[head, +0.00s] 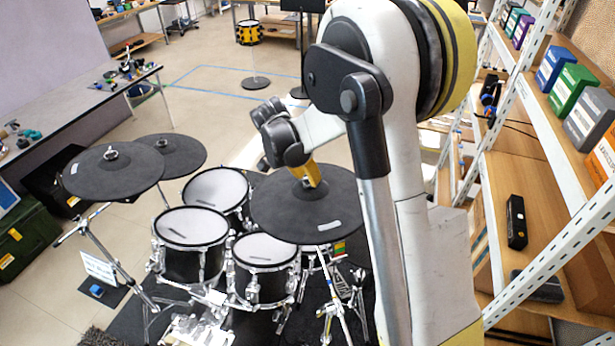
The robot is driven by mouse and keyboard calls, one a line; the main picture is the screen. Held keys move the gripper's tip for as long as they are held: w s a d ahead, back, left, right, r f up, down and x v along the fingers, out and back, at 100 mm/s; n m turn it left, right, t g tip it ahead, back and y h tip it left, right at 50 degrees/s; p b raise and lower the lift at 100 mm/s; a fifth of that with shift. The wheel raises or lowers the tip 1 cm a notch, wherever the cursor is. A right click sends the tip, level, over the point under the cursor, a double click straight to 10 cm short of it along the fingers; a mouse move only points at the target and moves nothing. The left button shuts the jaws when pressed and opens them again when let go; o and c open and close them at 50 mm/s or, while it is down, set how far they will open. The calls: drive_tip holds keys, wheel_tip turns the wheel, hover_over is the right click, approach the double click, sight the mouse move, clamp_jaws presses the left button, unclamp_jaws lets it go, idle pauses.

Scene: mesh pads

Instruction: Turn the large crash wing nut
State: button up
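A dark round cymbal pad (290,222) stands right of the drums, partly hidden behind my arm. My gripper (306,182), with a yellow part at its end, is over the middle of this pad. Whether the fingers are open or shut, or touch anything, is too small to tell. A second pad (90,180) at the left has a small dark nut (110,155) on top. A third pad (190,152) behind it has a small nut (162,143). No label tells which pad is the large crash.
Mesh drum pads (190,226) on chrome stands fill the space below the cymbals. A shelf rack (500,190) with boxes stands close at the right. A workbench (60,115) with tools is at the left. Open floor (200,105) lies behind the kit.

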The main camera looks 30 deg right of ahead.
drive_tip(key=shift+f, duration=0.2)
drive_tip(key=shift+c, duration=0.4)
clamp_jaws()
drive_tip(key=shift+d+n, duration=0.1)
drive_tip(key=shift+n, duration=0.2)
